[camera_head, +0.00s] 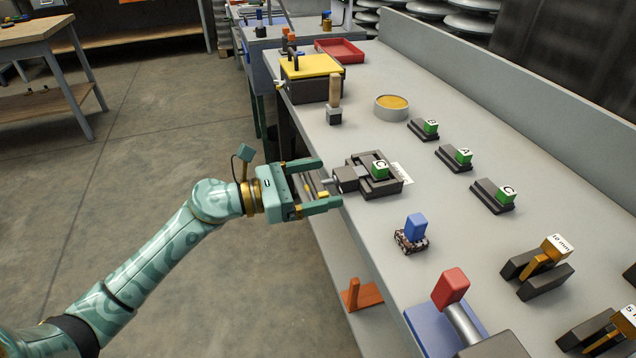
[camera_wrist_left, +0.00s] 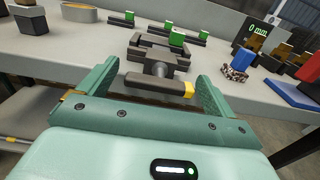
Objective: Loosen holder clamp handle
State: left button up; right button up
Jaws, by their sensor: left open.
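The bar lies across the gap between the fingers, seemingly apart from both. My right gripper is not in view.
Green-topped blocks on dark bases (camera_head: 455,157) stand behind the holder. A blue-topped part (camera_head: 414,228) and a red-handled tool (camera_head: 451,288) are nearer on the bench. A wooden-handled tool (camera_head: 334,100) and a round tin (camera_head: 391,107) are farther back. The floor left of the bench is clear.

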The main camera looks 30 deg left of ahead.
pick_arm(q)
jog(key=shift+w, duration=0.1)
jog(key=c, duration=1)
